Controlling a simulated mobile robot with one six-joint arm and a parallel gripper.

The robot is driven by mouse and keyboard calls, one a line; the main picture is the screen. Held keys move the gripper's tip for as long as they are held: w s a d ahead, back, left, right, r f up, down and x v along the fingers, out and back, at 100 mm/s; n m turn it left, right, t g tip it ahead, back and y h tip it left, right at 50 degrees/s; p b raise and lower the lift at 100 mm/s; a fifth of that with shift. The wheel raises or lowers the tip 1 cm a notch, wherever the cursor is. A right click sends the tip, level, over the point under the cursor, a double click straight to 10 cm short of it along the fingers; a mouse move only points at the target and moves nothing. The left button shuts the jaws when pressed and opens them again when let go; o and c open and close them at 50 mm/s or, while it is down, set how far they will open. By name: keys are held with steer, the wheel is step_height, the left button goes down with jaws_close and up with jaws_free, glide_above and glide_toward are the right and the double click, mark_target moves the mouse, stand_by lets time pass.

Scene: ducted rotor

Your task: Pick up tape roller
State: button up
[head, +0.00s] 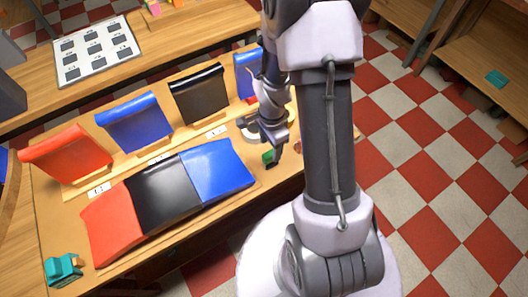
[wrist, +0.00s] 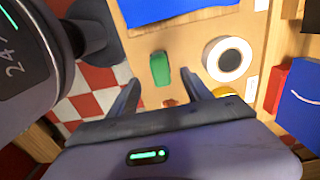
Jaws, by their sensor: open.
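A green block-like object (wrist: 160,68) lies on the wooden table, ahead of and between the fingertips of my gripper (wrist: 160,92) in the wrist view. The same green object (head: 267,156) shows small beside my gripper in the head view. My gripper is open with nothing between its fingers. A white ring with a dark centre (wrist: 228,60), like a roll, lies to the right of the green object. A teal device (head: 62,269) shaped like a tape dispenser stands at the table's near left corner. I cannot tell for certain which one is the tape roller.
Red, black and blue sheets (head: 165,192) lie along the table (head: 115,172). Upright red, blue and black panels (head: 198,93) stand behind them. A yellow item (wrist: 226,94) lies beside the right finger. Checkered floor (head: 435,175) is open at right.

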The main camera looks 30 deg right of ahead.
mark_target(270, 161)
step_height(270, 161, down, 10)
steer(key=b, duration=0.3)
steer(key=shift+d+b, duration=0.1)
steer(key=shift+b, duration=0.2)
jaws_close()
steer(key=shift+r, duration=0.1)
